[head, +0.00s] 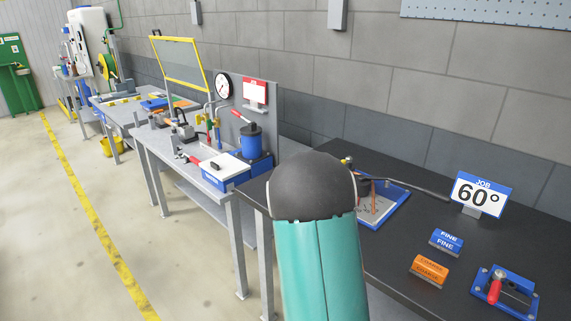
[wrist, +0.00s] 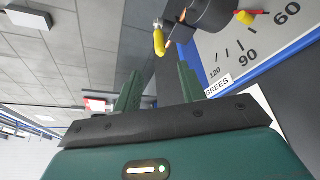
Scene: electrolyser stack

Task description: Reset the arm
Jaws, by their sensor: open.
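My gripper (wrist: 160,90) shows in the wrist view with its two green fingers apart and nothing visible between them. Beyond the fingers is a blue-edged board (wrist: 232,58) with a degree scale. A dark round part (wrist: 208,12) with yellow-tipped handles is over the board, near the top of the view. In the head view my teal arm with its dark joint fills the middle and hides my gripper. The blue-edged board (head: 398,192) lies on the black bench behind the arm, partly hidden by it.
The black bench (head: 420,300) holds a "JOB 60°" sign (head: 480,194), a blue FINE block (head: 446,241), an orange block (head: 429,270) and a blue fixture with a red handle (head: 504,290). A grey block wall (head: 400,80) stands behind. The floor (head: 60,230) at left is clear.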

